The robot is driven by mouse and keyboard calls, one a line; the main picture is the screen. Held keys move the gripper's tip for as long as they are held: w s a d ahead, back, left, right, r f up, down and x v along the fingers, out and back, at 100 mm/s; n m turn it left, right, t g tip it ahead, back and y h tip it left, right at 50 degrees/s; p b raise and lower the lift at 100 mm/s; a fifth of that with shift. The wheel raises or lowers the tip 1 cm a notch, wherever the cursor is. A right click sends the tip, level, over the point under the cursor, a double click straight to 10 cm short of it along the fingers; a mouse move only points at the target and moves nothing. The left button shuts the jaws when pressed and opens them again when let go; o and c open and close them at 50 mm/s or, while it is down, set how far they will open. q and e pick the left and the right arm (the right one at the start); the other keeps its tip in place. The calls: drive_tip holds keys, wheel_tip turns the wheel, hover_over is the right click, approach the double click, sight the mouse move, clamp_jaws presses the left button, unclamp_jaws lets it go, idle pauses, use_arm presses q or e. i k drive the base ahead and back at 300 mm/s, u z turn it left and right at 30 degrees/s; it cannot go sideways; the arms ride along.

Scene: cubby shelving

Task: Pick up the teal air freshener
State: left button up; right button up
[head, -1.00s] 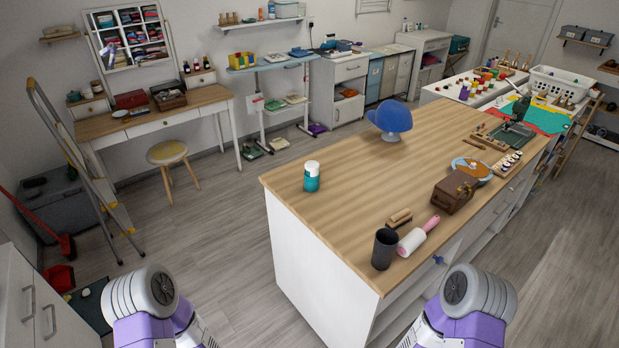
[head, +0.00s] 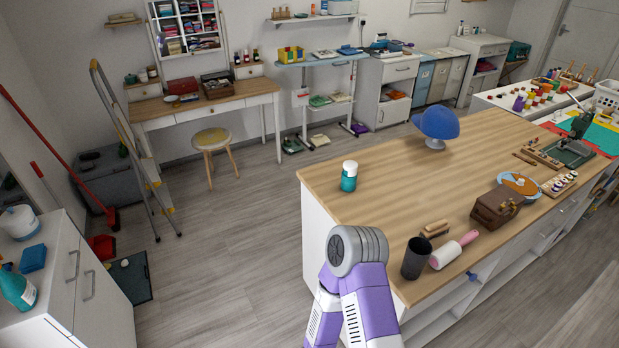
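A small teal container with a white cap (head: 349,177), which looks like the air freshener, stands upright on the wooden top of the island counter (head: 400,170), near its far left corner. Nothing touches it. A second teal bottle (head: 17,290) stands on the white cabinet at the left edge, partly cut off by the frame. One of my arms rises from the bottom centre, its elbow in front of the counter's near left side. Neither gripper is in view.
The counter also holds a blue cap on a stand (head: 436,125), a dark cup (head: 416,258), a lint roller (head: 453,250), a brush (head: 434,229) and a brown case (head: 497,207). A stepladder (head: 130,150) and stool (head: 212,145) stand left. The floor (head: 240,240) left of the counter is clear.

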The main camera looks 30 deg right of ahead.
sight(348, 184)
drive_tip(key=i, duration=2.9)
drive_tip(key=z, duration=1.75)
